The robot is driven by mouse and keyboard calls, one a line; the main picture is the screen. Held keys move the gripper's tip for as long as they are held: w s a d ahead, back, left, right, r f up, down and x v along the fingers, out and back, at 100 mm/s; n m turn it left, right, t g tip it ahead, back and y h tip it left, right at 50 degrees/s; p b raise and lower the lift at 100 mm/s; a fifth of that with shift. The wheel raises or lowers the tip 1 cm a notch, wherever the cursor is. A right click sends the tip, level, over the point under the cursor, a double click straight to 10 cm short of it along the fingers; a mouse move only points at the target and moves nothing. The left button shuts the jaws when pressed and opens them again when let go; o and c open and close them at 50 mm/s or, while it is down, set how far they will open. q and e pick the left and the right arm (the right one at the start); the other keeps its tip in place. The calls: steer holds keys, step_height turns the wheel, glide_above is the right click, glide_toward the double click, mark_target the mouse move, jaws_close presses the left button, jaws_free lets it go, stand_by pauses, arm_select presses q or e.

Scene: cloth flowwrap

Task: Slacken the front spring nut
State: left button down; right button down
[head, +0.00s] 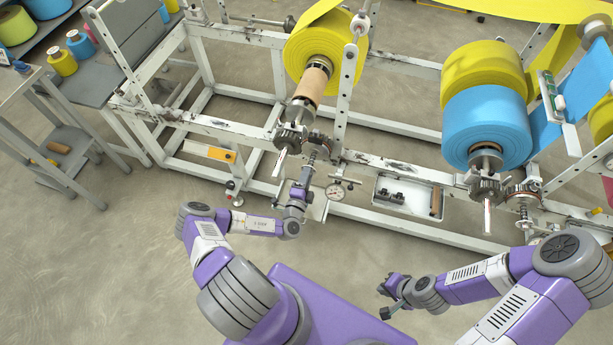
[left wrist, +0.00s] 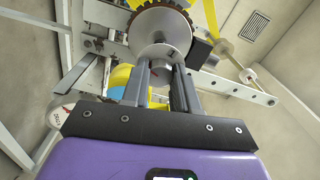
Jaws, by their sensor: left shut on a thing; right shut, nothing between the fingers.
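The front spring nut (left wrist: 157,52) is a pale grey round piece below a large toothed disc (left wrist: 160,22) in the left wrist view. My left gripper (left wrist: 162,72) has its two grey fingers on either side of it and is shut on it. In the head view my left gripper (head: 309,164) reaches up to the brake and spring end of the left spindle (head: 319,142); the fingers largely hide the nut there. My right gripper (head: 387,298) is shut and empty, low in front of the machine, well apart from it.
The white frame (head: 380,165) carries a yellow roll (head: 325,45) on the left spindle and a blue roll (head: 487,125) on the right one. A round dial (head: 336,191) hangs close to my left gripper. A tray (head: 405,196) with small parts lies on the right.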

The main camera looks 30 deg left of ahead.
stand_by(0.3)
arm_select(q)
steer(key=c, duration=0.9)
jaws_free()
steer(key=shift+o, duration=0.2)
steer(key=p+v, duration=0.1)
steer(key=v, duration=0.6)
steer(key=shift+s, duration=0.25)
